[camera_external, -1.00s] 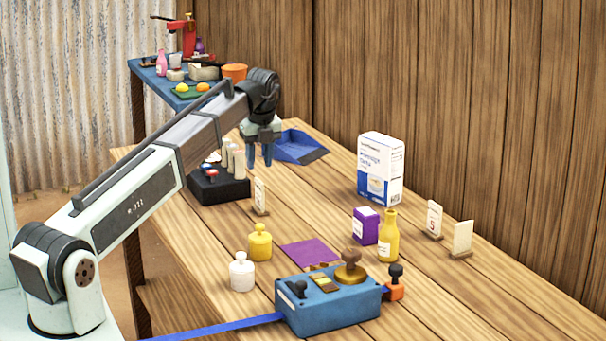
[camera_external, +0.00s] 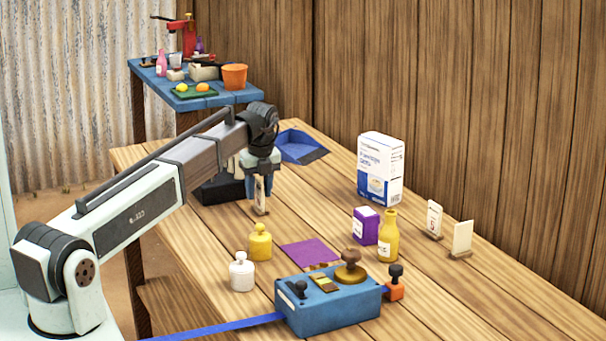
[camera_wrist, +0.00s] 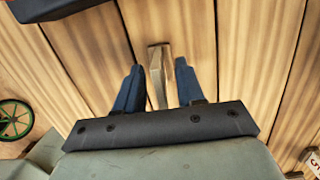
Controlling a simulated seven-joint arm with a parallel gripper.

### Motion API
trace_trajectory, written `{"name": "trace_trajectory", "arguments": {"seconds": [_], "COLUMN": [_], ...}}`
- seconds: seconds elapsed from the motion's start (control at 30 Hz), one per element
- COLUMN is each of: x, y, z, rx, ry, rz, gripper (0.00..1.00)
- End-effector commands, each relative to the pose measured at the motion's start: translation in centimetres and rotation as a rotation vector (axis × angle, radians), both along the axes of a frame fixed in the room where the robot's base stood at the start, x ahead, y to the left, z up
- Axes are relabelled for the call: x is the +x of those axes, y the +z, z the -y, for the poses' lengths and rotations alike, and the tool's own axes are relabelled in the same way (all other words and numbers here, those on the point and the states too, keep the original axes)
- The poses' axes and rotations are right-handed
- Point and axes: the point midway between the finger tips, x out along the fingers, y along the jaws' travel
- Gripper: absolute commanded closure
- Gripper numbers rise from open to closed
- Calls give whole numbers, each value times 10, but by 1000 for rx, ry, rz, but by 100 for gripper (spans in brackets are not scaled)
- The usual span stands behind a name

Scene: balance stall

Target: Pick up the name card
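A small upright card in a wooden foot (camera_external: 261,206), which looks like the name card, stands on the wooden table below my gripper (camera_external: 261,180). In the wrist view the card (camera_wrist: 160,78) is seen nearly from above, as a narrow strip between my two blue fingers. My gripper (camera_wrist: 158,68) is open, with a gap on each side of the card; the gap on the left looks a little wider. The fingers are lowered around the card's upper part. The card's printing cannot be read.
A black block (camera_external: 222,190) stands close behind and left of the card. Two other cards, one marked 5 (camera_external: 434,219) and one blank (camera_external: 462,237), stand at the right. A blue tray (camera_external: 302,147) lies behind. Yellow (camera_external: 260,243) and white bottles stand in front.

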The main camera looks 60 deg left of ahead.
Motion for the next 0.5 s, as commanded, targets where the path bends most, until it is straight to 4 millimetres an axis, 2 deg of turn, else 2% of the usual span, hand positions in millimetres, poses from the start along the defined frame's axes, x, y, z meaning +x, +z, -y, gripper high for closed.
{"name": "trace_trajectory", "arguments": {"seconds": [0.2, 0.5], "x": [0, 0], "y": [-2, -1], "z": [0, 0], "rx": [0, 0], "ry": [0, 0], "rz": [0, 0], "gripper": [62, 89]}}
